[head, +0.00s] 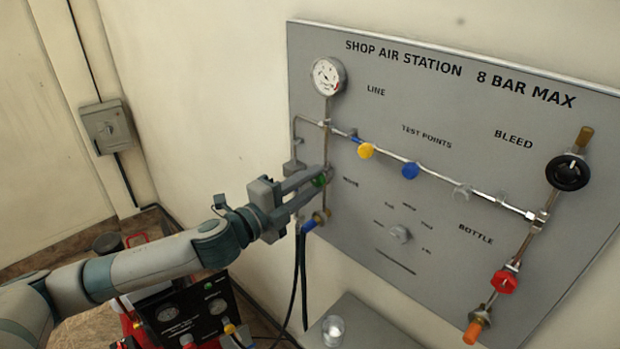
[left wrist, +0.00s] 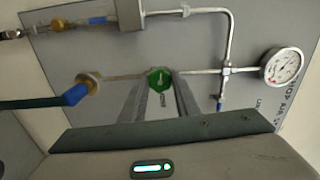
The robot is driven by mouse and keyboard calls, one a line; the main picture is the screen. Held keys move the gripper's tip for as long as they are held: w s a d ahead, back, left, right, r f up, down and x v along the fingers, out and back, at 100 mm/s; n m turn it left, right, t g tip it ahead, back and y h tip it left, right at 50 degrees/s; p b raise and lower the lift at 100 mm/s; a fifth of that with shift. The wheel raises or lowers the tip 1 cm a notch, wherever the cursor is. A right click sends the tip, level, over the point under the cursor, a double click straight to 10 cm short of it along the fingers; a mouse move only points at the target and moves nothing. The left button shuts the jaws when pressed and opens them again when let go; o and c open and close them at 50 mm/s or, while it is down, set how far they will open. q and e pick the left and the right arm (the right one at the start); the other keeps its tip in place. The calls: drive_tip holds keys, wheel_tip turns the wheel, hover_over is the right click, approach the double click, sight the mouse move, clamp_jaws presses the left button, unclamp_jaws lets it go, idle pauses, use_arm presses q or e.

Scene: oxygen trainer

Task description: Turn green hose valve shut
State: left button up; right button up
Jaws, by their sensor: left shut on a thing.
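The green hose valve knob (head: 321,181) is on the left part of the grey panel, on the vertical pipe below the gauge. My left gripper (head: 318,178) reaches in from the left with its fingers around the knob, shut on it. In the left wrist view the green knob (left wrist: 159,80) shows a white mark on its face and sits between the two finger ends (left wrist: 160,88). The fingers partly hide the knob in the head view. My right gripper is in neither view.
The panel (head: 300,60) carries a gauge (head: 327,76), yellow (head: 366,151) and blue (head: 410,171) knobs, a black handwheel (head: 568,172) and a red knob (head: 504,282). A blue-ended hose (head: 308,226) hangs below the green knob. A red-and-black unit (head: 185,312) stands under my arm.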

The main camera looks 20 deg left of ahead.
use_arm(q)
drive_tip(key=m+p, duration=0.2)
drive_tip(key=m, duration=0.3)
drive_tip(key=shift+r+m, duration=0.1)
drive_tip(key=shift+m, duration=0.2)
drive_tip(key=m+p, duration=0.2)
drive_tip(key=m, duration=0.2)
drive_tip(key=shift+m+p, duration=0.3)
drive_tip(key=m, duration=0.2)
drive_tip(key=shift+m+p, duration=0.3)
drive_tip(key=shift+p, duration=0.1)
drive_tip(key=shift+f+m, duration=0.2)
drive_tip(key=shift+m, duration=1.3)
drive_tip(key=o, duration=1.1)
drive_tip(key=shift+c, duration=0.2)
